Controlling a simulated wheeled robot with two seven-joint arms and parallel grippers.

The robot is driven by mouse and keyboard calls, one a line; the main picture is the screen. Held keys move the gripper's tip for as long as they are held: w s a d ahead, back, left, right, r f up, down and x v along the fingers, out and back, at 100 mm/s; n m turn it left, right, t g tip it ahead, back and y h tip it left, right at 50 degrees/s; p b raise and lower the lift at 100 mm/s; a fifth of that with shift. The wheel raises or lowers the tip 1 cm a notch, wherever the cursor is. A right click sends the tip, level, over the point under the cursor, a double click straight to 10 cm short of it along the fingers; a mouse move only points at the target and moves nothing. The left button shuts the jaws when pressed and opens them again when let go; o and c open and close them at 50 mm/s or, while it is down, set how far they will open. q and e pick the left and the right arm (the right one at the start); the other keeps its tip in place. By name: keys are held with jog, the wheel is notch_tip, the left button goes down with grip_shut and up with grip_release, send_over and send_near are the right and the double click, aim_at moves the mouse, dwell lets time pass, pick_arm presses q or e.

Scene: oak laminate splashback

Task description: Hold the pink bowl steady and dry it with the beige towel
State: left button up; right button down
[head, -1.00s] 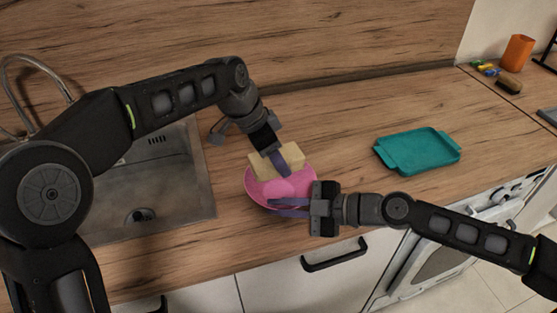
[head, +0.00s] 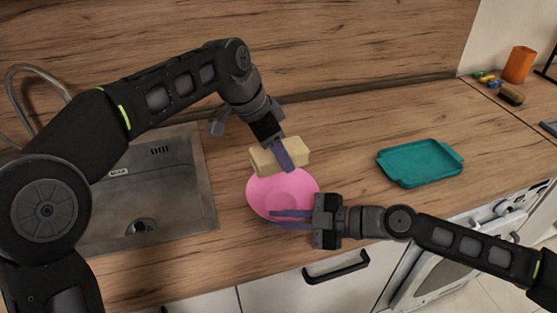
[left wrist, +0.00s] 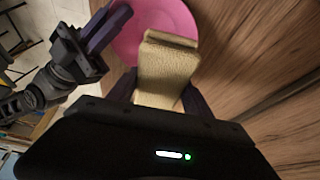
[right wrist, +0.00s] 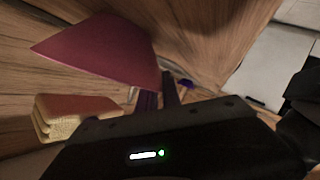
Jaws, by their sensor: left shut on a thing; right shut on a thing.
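The pink bowl (head: 284,192) sits on the counter right of the sink, its inside facing up in the head view. My right gripper (head: 292,214) is shut on its near rim; the bowl also shows in the right wrist view (right wrist: 100,50). The folded beige towel (head: 270,161) is in my left gripper (head: 284,158), held above the far rim of the bowl. In the left wrist view the towel (left wrist: 165,72) lies between the fingers, partly over the bowl (left wrist: 165,25). In the right wrist view the towel (right wrist: 75,115) appears apart from the bowl.
A teal tray (head: 420,162) lies on the counter to the right. The sink (head: 150,190) is at the left. An orange cup (head: 518,65) and a brush (head: 510,95) stand far back right. Counter between bowl and tray is clear.

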pick_arm(q)
jog(key=shift+s+d+r, duration=0.1)
jog(key=shift+s+r, duration=0.1)
jog(key=shift+r, duration=1.9)
jog(key=shift+s+d+r, duration=0.1)
jog(key=shift+s+r, duration=0.1)
jog(key=shift+r, duration=1.85)
pick_arm(e)
jog(key=shift+f, duration=0.1)
jog(key=c, duration=1.5)
grip_release()
pick_arm(q)
jog(key=shift+w, duration=0.1)
pick_arm(e)
jog(key=shift+o, duration=0.2)
jog(key=shift+d, duration=0.1)
jog(key=v, duration=1.2)
